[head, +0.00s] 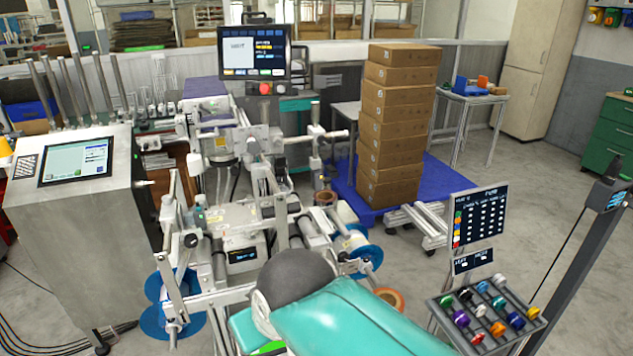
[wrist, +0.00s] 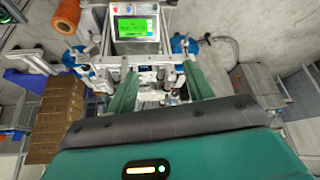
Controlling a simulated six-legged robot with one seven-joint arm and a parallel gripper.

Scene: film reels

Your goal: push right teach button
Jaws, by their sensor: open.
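The film-reel machine (head: 240,215) stands left of centre in the head view, with a small dark display (head: 243,254) low on its front. The machine also shows beyond my gripper in the wrist view (wrist: 150,85). I cannot make out the right teach button for certain in either view. My gripper (wrist: 160,74) has two green fingers spread apart with nothing held between them. They overlap the machine in the picture; I cannot tell whether they touch it. In the head view my teal and grey arm covers the lower middle and hides much of the gripper.
Blue reels (head: 367,256) sit on the machine's sides. A steel cabinet (head: 125,215) with a touch screen (head: 76,161) stands left. Stacked cartons (head: 394,125) stand on a blue pallet (head: 437,178) behind right. A rack of coloured spools (head: 488,312) stands front right.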

